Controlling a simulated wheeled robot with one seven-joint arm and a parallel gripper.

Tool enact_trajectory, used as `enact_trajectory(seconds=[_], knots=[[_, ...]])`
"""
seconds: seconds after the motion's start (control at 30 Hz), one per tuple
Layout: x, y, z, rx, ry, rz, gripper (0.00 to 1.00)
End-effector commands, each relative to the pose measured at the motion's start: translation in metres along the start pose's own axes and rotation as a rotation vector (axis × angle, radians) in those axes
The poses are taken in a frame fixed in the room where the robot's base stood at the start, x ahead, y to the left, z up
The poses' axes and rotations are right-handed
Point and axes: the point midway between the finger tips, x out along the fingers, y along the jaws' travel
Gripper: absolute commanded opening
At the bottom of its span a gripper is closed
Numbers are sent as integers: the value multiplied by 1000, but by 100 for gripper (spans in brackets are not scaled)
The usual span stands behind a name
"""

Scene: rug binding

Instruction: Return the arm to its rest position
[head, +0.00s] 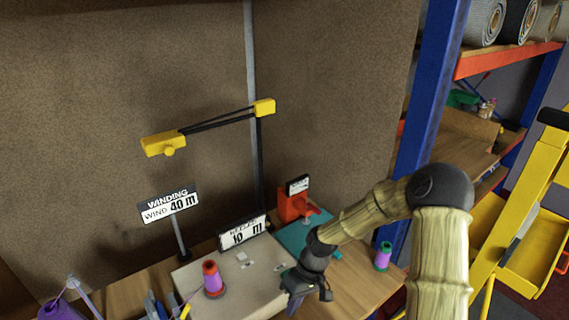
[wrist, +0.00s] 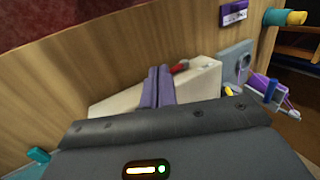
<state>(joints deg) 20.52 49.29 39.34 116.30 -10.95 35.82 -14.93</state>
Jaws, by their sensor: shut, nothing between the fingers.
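My arm (head: 371,211) reaches in from the right, bent at its dark elbow, with the forearm sloping down to the left over the bench. My gripper (head: 310,294) is at the right front part of the beige machine base (head: 203,268), above the bench. In the wrist view my gripper (wrist: 159,72) shows its two fingers pressed together, with nothing between them. Beyond the fingers is a pale box-like body (wrist: 205,82) with a small red part on top. The head view does not show clearly whether the gripper touches anything.
A red and purple spool (head: 212,279) stands on the base, and a green and purple spool (head: 383,256) stands right of the gripper. A blue rack post (head: 432,90) and yellow frame (head: 520,200) are at right.

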Motion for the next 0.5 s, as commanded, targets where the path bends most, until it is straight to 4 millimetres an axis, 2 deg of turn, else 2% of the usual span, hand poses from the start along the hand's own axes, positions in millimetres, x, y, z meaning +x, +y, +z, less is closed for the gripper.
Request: enact_trajectory(seconds=[0.27, 0.5], knots=[[-44, 6, 47, 148, 21, 227, 0], [-89, 6, 87, 300, 120, 378, 0]])
